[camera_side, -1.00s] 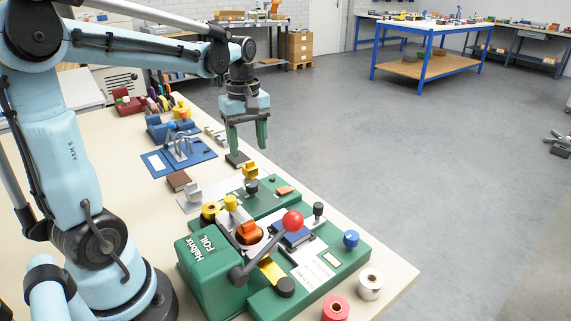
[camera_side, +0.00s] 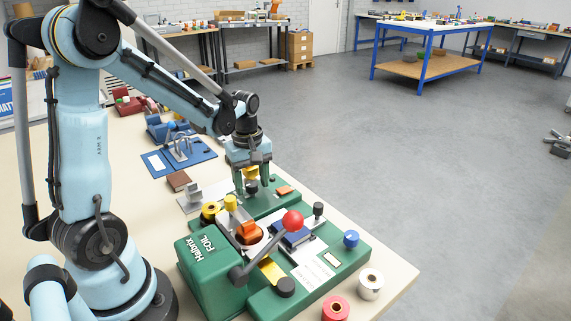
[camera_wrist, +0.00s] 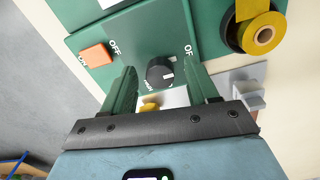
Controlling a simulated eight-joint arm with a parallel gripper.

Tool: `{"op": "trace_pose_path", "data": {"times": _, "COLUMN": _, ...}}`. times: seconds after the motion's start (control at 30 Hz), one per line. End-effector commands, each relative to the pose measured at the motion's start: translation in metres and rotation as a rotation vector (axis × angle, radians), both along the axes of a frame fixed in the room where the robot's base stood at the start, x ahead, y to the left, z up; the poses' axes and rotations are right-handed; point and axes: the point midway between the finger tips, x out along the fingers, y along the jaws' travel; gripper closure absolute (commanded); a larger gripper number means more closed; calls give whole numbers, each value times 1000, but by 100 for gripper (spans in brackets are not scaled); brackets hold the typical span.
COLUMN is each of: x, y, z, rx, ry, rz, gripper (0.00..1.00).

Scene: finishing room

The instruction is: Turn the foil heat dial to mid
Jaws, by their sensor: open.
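The foil heat dial (camera_wrist: 160,72) is a round black knob with a white pointer mark on a green panel. In the wrist view its mark points right, with "OF" lettering to its upper right and "HIGH" at its lower left. My gripper (camera_wrist: 162,70) is open, with one green finger on either side of the dial; a gap shows beside each, and I cannot tell how far above the panel the tips are. In the side view my gripper (camera_side: 253,190) points down at the far part of the green foil machine (camera_side: 215,270), with the dial (camera_side: 251,187) between its fingers.
An orange switch (camera_wrist: 97,55) marked ON and OFF sits left of the dial in the wrist view. A yellow foil roll (camera_wrist: 262,34) is at upper right. A red-balled lever (camera_side: 292,221) stands nearer the side camera.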

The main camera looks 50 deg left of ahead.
Motion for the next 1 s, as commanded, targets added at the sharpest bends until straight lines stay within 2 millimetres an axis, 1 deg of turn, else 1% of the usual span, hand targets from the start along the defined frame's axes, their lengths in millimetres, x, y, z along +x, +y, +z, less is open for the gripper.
{"op": "trace_pose_path", "data": {"times": 0.17, "x": 0, "y": 0, "z": 0, "rx": 0, "ry": 0, "rz": 0, "gripper": 41}}
{"op": "trace_pose_path", "data": {"times": 0.27, "x": 0, "y": 0, "z": 0, "rx": 0, "ry": 0, "rz": 0, "gripper": 55}}
{"op": "trace_pose_path", "data": {"times": 0.53, "x": 0, "y": 0, "z": 0, "rx": 0, "ry": 0, "rz": 0, "gripper": 96}}
{"op": "trace_pose_path", "data": {"times": 0.77, "x": 0, "y": 0, "z": 0, "rx": 0, "ry": 0, "rz": -16, "gripper": 97}}
{"op": "trace_pose_path", "data": {"times": 1.0, "x": 0, "y": 0, "z": 0, "rx": 0, "ry": 0, "rz": -118, "gripper": 97}}
